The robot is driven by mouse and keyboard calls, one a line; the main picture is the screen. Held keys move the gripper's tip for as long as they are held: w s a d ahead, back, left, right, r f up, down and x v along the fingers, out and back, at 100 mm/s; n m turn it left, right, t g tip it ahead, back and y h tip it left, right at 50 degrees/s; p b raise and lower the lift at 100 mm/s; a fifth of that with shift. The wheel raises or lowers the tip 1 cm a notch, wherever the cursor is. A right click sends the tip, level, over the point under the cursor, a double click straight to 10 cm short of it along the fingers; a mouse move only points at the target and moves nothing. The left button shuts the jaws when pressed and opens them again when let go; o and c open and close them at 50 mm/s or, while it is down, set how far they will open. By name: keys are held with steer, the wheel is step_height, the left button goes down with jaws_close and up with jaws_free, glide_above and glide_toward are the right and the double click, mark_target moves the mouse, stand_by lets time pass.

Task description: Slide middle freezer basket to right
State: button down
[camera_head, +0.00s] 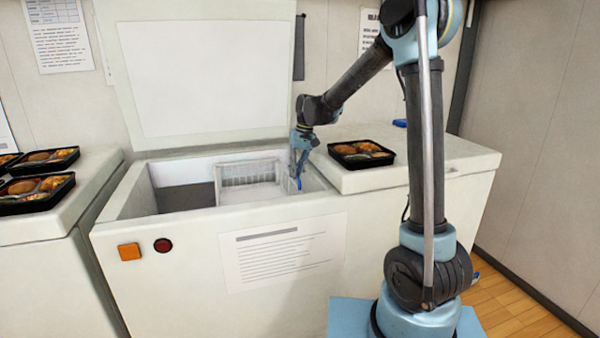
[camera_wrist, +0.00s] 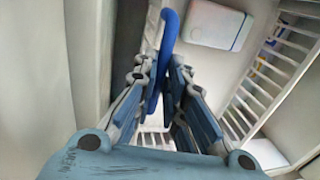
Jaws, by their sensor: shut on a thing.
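The chest freezer (camera_head: 140,250) stands open with its white lid raised. A white slatted basket (camera_head: 248,172) sits inside, right of the middle of the opening. My gripper (camera_head: 298,168) reaches down into the right part of the opening. A blue handle (camera_head: 299,184) shows at its fingertips. In the wrist view, my gripper (camera_wrist: 164,75) is shut on the blue handle (camera_wrist: 168,30), which runs between the fingers. White slats (camera_wrist: 270,75) show at the right there, and more show behind the fingers. The fingers hide where the handle joins the basket.
The left part of the freezer opening (camera_head: 185,198) looks empty. A black food tray (camera_head: 345,160) stands on the closed right top, close to my arm. More trays (camera_head: 40,200) stand on the left unit. A white, blue-edged item (camera_wrist: 215,22) shows in the wrist view.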

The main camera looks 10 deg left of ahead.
steer(key=shift+w, duration=0.25)
steer(key=c, duration=1.7)
jaws_free()
steer(key=shift+o, duration=0.2)
steer(key=shift+s, duration=0.1)
step_height(320, 180, up, 12)
steer(key=w+d, duration=0.1)
steer(key=d, duration=0.1)
steer(key=shift+f, duration=0.15)
steer(key=shift+c, duration=0.5)
